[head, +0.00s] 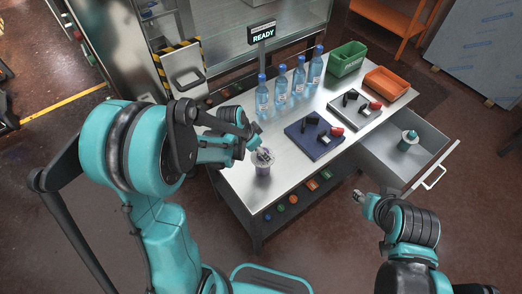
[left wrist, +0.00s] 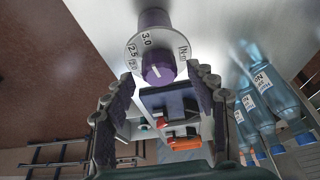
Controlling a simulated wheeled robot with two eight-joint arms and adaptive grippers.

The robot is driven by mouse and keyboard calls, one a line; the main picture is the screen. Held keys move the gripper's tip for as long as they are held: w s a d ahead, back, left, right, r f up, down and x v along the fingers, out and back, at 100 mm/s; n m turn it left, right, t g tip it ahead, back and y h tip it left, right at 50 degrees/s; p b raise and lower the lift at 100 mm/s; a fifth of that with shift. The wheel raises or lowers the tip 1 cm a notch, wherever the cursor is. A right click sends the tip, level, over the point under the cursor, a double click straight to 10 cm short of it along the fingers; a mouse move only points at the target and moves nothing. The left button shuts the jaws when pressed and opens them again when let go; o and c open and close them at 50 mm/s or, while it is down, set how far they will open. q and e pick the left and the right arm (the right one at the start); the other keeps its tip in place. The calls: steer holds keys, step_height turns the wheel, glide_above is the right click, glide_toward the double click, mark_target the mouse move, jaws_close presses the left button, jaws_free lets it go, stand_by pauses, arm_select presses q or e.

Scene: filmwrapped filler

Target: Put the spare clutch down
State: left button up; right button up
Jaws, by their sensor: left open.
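A purple clutch (head: 263,168) with a pale disc stands near the table's front left corner. In the left wrist view the purple clutch (left wrist: 157,62) shows markings 2.5, 3.0 and Nm on its disc. My left gripper (head: 257,150) is at the clutch in the head view. In the left wrist view my left gripper (left wrist: 163,92) has its fingers apart, with the clutch just past the tips and nothing gripped. A teal clutch (head: 409,140) sits in the open drawer (head: 388,152). My right gripper (head: 360,196) is off the table's front side; its finger state is too small to tell.
Several blue bottles (head: 281,87) stand along the table's back edge. A dark blue mat (head: 313,138) and a grey tray (head: 355,112) hold tools. Green (head: 347,60) and orange (head: 387,84) bins are at the far end. Bare tabletop (head: 290,178) lies right of the purple clutch.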

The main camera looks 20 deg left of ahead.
arm_select(q)
steer(key=p+v, duration=0.2)
steer(key=v, duration=0.8)
steer(key=s+r+n+t+y, duration=0.1)
steer(key=s+r+n+t, duration=0.1)
steer(key=s, duration=0.4)
steer(key=s+r+n+t+y, duration=0.1)
steer(key=s+r+n, duration=0.4)
steer(key=s, duration=0.2)
steer(key=shift+s+r+n+t+y, duration=0.15)
steer(key=shift+n+t+y, duration=0.15)
steer(key=shift+t+y, duration=0.1)
steer(key=shift+d, duration=0.15)
